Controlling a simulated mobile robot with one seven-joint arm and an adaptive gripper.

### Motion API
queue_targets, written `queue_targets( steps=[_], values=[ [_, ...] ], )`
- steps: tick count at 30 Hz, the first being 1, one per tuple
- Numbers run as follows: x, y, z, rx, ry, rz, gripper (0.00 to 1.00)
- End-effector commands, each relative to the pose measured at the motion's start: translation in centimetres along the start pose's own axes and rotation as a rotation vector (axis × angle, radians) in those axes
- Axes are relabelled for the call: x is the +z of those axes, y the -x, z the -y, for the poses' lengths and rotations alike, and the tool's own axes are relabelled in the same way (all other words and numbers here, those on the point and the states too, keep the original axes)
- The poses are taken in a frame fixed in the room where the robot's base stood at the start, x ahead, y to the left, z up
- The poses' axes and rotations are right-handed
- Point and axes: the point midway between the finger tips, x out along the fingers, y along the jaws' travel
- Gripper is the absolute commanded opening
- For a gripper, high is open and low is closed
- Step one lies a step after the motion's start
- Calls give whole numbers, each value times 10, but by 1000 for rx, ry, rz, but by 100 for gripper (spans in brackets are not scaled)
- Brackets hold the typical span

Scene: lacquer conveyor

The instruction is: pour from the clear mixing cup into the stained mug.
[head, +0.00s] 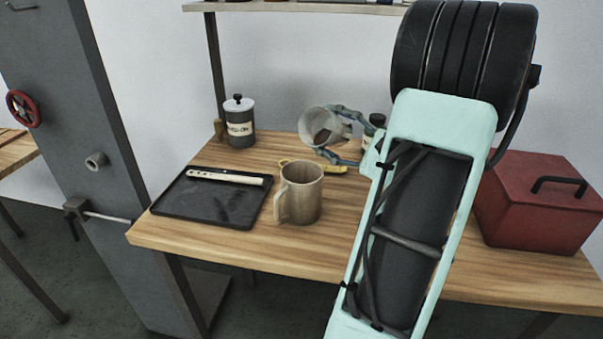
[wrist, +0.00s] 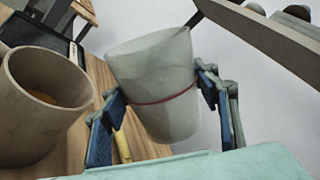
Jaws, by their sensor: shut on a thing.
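The clear mixing cup (head: 315,122) is greyish and translucent, held in the air above the table, with its mouth tipped to the left and dark brown contents showing inside. My gripper (head: 342,136) is shut around its sides; the wrist view shows the cup (wrist: 150,75) with a reddish line around it, between the blue finger pads. The stained mug (head: 303,197), tan with a handle at its left, stands upright on the table, below and nearer than the cup. In the wrist view the mug (wrist: 35,125) shows a brownish patch inside. No stream is visible between them.
A black tray (head: 200,212) with a pale flute-like stick (head: 226,177) lies left of the mug. A labelled canister (head: 239,122) stands behind it. A yellow object (head: 330,168) lies behind the mug. A red toolbox (head: 530,215) stands at the right.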

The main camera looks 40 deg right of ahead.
Motion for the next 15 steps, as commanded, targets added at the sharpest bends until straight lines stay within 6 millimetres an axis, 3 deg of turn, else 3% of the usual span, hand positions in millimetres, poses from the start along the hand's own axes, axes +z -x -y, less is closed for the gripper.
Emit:
queue_targets(
  steps=[15],
  values=[
    [-1, 3, -2, -3, 73, 3, 30]
  ],
)
